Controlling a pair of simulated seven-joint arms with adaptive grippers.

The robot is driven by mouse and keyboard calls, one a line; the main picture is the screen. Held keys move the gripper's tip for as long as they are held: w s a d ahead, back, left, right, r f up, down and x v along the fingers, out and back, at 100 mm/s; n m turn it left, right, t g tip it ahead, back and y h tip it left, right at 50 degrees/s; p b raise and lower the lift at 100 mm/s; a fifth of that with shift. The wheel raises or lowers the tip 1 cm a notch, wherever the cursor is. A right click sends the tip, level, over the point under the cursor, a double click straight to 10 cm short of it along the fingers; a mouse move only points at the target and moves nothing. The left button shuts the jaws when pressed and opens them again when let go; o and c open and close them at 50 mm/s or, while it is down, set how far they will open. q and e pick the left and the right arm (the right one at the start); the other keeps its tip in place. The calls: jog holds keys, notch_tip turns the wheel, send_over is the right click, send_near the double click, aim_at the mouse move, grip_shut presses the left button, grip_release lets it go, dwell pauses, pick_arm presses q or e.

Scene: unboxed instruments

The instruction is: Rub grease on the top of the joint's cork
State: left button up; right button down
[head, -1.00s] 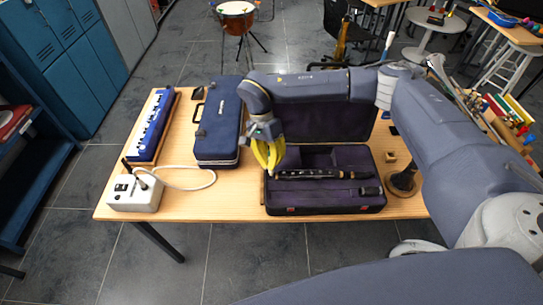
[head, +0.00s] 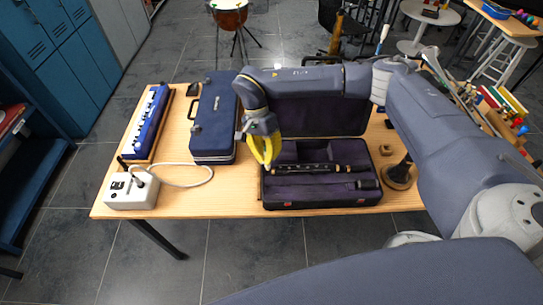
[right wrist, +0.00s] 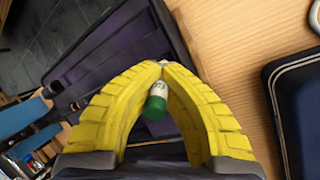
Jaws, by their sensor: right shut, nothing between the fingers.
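A long black joint (head: 320,169) with pale rings lies in the open purple-lined case (head: 285,205) on the table. Its cork is too small to make out. My right gripper (head: 267,168), with yellow fingers, is shut and empty, pointing down at the case's left end, left of the joint. In the right wrist view its fingertips (right wrist: 163,66) meet in an arch. A small white tube with a green cap (right wrist: 155,105), perhaps the grease, shows through the arch. I cannot tell how far beyond the fingers it is. My left gripper is not in view.
A shorter black piece (head: 367,184) lies at the case's right. A closed blue case (head: 213,125), a blue keyboard (head: 147,122) and a white box with a cable (head: 130,192) stand left. A round dark stand (head: 399,176) and wooden block (head: 385,150) are right.

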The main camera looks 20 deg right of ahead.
jog(key=shift+w+a, duration=0.1)
jog(key=shift+a, duration=0.05)
jog(key=shift+r, duration=4.2)
